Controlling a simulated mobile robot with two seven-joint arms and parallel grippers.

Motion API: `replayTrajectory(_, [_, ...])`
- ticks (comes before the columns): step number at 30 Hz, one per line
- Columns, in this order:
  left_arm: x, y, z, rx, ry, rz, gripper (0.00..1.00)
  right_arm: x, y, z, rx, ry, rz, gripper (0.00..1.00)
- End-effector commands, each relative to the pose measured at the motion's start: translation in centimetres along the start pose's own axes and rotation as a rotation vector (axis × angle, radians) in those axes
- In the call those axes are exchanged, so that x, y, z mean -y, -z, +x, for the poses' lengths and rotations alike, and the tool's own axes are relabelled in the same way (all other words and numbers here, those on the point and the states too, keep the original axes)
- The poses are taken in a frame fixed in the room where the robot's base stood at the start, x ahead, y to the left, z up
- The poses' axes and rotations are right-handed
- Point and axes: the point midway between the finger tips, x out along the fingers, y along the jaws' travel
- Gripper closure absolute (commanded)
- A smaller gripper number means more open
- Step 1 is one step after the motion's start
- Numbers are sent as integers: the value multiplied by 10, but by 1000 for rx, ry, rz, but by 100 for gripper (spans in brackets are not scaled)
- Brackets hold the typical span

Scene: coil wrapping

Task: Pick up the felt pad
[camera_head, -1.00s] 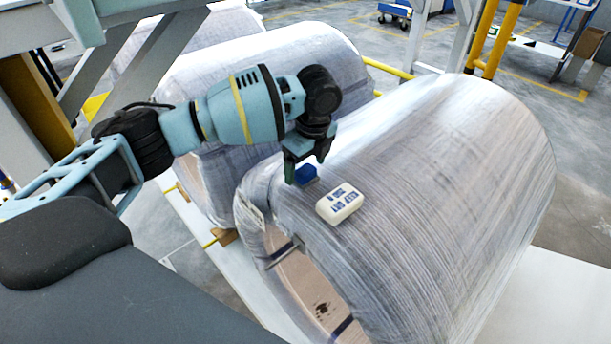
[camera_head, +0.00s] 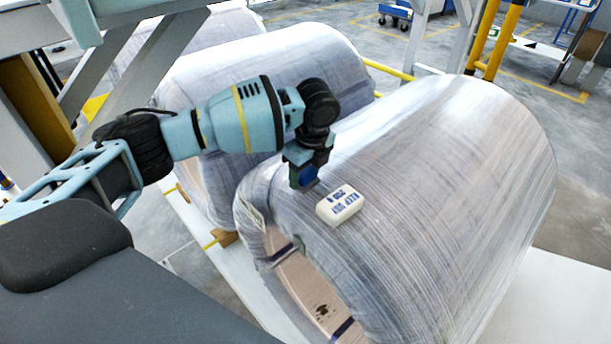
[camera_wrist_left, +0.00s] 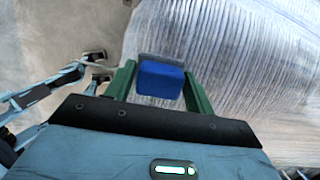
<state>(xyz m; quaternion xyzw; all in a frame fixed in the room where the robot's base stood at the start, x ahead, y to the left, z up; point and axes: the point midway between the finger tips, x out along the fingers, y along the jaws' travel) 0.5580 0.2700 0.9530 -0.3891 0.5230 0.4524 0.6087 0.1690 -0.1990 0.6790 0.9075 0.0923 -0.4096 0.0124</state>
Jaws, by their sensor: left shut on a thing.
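The felt pad looks like a small blue block with a grey layer, between the fingers of my left gripper (camera_head: 306,178) in the head view. In the left wrist view the blue pad (camera_wrist_left: 160,80) sits between the two green fingers of the left gripper (camera_wrist_left: 158,85), its grey edge on the far side. The left gripper is shut on it, just over the wrapped coil (camera_head: 430,190) near its front left end. I cannot tell whether the pad still touches the wrap. My right gripper is not in view.
A white packet with blue lettering (camera_head: 341,205) lies on the coil just right of the left gripper. A second wrapped coil (camera_head: 270,70) stands behind. Yellow posts (camera_head: 495,40) rise at the back right. The upper right of the near coil is clear.

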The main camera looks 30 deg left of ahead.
Motion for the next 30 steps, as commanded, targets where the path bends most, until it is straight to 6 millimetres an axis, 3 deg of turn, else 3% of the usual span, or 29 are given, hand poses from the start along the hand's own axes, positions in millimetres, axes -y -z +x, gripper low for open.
replayTrajectory(8, [0, -1, -9, 0, 1, 0, 69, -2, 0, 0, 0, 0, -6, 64])
replayTrajectory(14, [1, -5, -34, -1, 4, 0, 69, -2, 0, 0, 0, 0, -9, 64])
replayTrajectory(30, [-89, 11, -48, 1, 2, 1, 69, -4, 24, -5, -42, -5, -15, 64])
